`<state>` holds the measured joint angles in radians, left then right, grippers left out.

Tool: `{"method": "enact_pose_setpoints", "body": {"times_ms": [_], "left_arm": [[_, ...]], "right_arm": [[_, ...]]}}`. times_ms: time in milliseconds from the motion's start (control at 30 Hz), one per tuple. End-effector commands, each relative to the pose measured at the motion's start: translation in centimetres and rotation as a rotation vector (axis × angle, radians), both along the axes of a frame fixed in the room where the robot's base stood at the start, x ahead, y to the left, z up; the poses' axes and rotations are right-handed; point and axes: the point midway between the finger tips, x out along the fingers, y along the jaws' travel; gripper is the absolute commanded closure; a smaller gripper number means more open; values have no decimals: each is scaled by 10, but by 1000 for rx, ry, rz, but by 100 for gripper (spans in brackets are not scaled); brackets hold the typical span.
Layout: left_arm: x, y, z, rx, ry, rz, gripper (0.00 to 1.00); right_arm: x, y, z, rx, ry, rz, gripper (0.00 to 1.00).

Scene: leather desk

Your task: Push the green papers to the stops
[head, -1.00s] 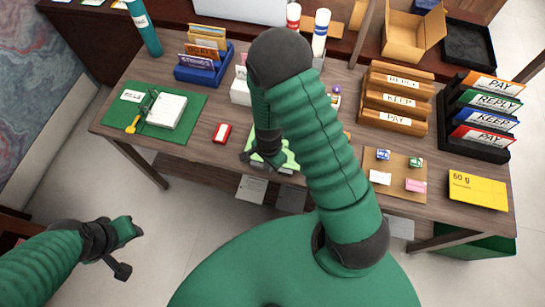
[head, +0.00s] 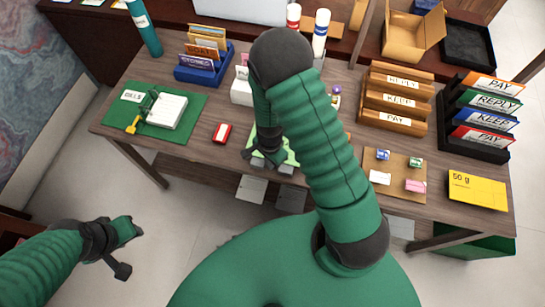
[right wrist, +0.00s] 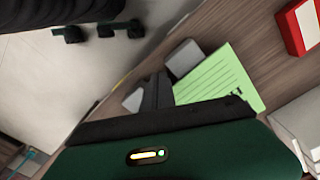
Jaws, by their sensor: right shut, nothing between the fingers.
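The light green papers (head: 292,157) lie near the desk's front edge, partly hidden by my right arm. In the right wrist view the green paper (right wrist: 222,82) shows dark ruled lines and its near part is hidden by my gripper. Two pale grey blocks, one farther (right wrist: 184,58) and one nearer (right wrist: 132,100), sit by the desk edge; they look like the stops. My right gripper (head: 268,157) is shut and empty, low at the papers; its fingers (right wrist: 157,91) are beside the sheet, contact unclear. My left gripper (head: 128,248) is open, away from the desk at lower left.
A red box (head: 222,132) lies left of the papers, and a white box (head: 241,92) stands behind. A green mat (head: 192,97) is at the left. A cork board (head: 398,172) and wooden sorter (head: 397,102) are at the right. Bare desk lies around the red box.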

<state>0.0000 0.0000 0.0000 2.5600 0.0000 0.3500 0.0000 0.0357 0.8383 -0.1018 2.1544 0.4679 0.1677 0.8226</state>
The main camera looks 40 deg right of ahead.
Motion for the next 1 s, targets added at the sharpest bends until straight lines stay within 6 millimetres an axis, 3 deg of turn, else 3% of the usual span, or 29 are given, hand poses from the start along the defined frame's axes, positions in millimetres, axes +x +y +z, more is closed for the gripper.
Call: {"method": "enact_pose_setpoints", "body": {"times_ms": [367,1000], "left_arm": [[0,0,5,0,0,0,64],[0,0,49,0,0,0,64]], "right_arm": [[-6,7,3,0,0,0,100],[-6,7,50,1,0,1,100]]}}
